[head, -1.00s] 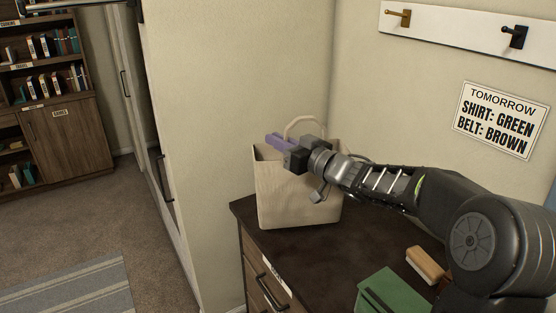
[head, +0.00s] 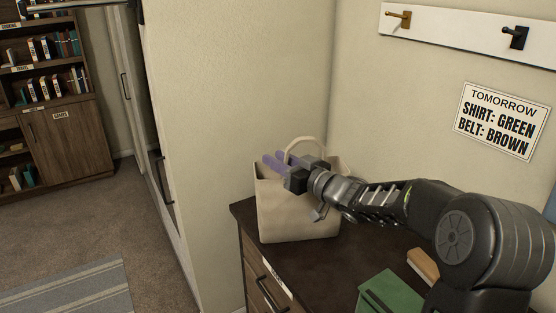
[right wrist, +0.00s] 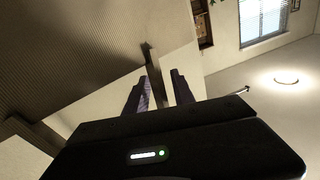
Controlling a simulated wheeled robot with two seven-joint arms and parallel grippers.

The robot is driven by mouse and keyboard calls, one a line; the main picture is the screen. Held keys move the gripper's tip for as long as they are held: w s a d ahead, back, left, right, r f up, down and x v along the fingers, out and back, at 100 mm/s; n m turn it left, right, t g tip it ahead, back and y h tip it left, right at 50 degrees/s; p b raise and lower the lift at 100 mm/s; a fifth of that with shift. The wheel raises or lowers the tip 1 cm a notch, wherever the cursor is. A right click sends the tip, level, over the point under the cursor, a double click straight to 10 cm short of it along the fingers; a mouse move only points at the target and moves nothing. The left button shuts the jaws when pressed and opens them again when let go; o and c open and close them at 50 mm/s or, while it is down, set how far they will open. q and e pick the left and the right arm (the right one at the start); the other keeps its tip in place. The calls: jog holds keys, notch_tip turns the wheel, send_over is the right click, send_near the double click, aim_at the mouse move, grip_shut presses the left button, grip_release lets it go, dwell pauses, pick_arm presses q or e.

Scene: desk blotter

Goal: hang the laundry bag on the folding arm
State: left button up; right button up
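The laundry bag (head: 298,217) is a cream bag with a loop handle (head: 302,140). It stands upright on the dark dresser top in the head view. My right gripper (head: 274,160), with purple fingers, is at the bag's upper rim, just beside the handle. Its fingers are spread, and they show apart in the right wrist view (right wrist: 160,92) with a pale surface beyond them. I see no clear grip on the handle. I cannot identify the folding arm for certain; a dark bar (head: 75,4) crosses the top left edge. My left gripper is out of view.
The dresser top (head: 365,262) also holds a green box (head: 390,297) and a tan block (head: 423,266). A white rail with a brass hook (head: 398,19) and a black hook (head: 515,38) is on the right wall. A bookshelf (head: 65,140) stands at the far left.

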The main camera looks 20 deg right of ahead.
jog(key=v, duration=1.2)
jog(key=shift+b, duration=0.4)
dwell(0.3)
